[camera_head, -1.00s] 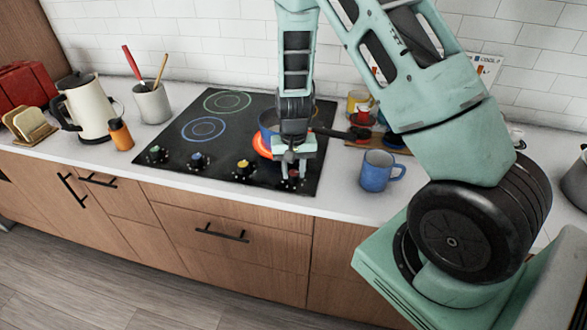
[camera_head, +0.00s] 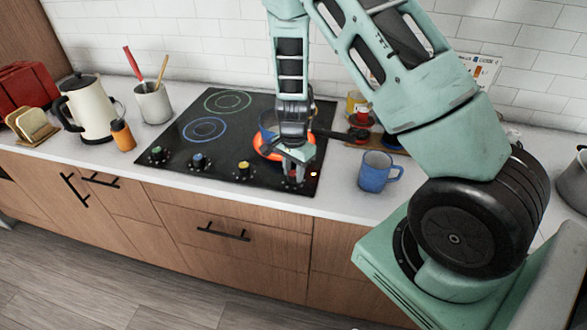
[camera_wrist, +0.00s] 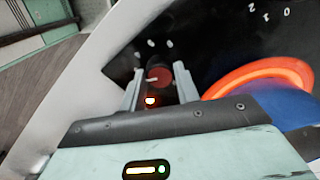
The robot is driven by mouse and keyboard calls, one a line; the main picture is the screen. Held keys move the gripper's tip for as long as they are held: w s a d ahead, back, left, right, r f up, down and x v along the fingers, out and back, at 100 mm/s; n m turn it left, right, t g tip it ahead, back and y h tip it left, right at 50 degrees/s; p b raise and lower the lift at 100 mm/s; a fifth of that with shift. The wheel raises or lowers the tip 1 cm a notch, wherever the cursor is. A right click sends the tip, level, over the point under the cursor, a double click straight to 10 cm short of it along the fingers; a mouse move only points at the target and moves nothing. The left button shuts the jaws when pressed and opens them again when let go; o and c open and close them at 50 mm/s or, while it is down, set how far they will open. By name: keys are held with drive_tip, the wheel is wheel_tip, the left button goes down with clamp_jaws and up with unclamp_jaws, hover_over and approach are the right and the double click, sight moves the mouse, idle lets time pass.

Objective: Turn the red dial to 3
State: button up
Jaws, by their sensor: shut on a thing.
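The red dial (camera_wrist: 160,76) sits at the front right corner of the black cooktop (camera_head: 217,167). In the wrist view it lies between the two fingers of my gripper (camera_wrist: 158,80), with a short white pointer line on its face. White marks around it are too small to read. In the head view my gripper (camera_head: 294,179) is down at the dial, shut on it, and hides most of it. A small red light (camera_head: 314,174) glows on the cooktop just right of the fingers.
Green, blue and yellow dials (camera_head: 243,170) line the front edge to the left. The burner (camera_head: 267,151) behind my gripper glows orange-red under a blue pan (camera_wrist: 285,106). A blue mug (camera_head: 375,172) stands on the counter to the right.

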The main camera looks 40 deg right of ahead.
sight(294, 173)
drive_tip(key=shift+m, duration=0.4)
drive_tip(key=o, duration=1)
wheel_tip(294, 173, up, 17)
drive_tip(key=shift+r+b, duration=0.2)
drive_tip(key=shift+b, duration=0.15)
